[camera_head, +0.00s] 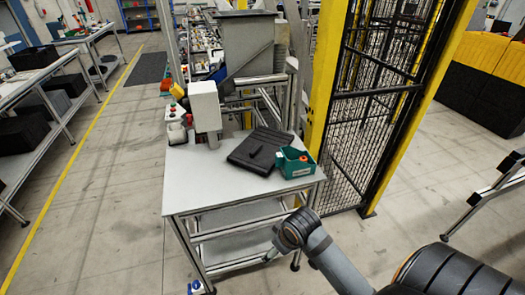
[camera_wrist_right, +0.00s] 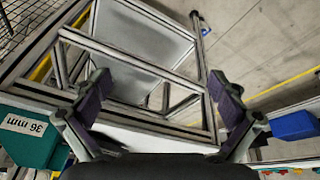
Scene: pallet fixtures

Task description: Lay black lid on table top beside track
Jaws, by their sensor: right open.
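A flat black lid (camera_head: 262,148) with a raised dark piece on it lies on the grey table top (camera_head: 205,178), towards its right side. It touches or nearly touches a green bin (camera_head: 297,170). I do not see the lid in the right wrist view. My right arm reaches in from the lower right in the head view, its end below the table's front right corner. In the right wrist view my right gripper (camera_wrist_right: 162,100) has its fingers wide apart, with nothing between them. My left gripper is out of sight. I cannot clearly pick out the track.
A white box-shaped device (camera_head: 205,106) stands at the table's left rear. A grey chute (camera_head: 247,48) rises behind. A yellow post (camera_head: 322,85) and black mesh fence (camera_head: 368,110) border the right side. The table's front left is bare. The right wrist view shows the metal table frame (camera_wrist_right: 125,52).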

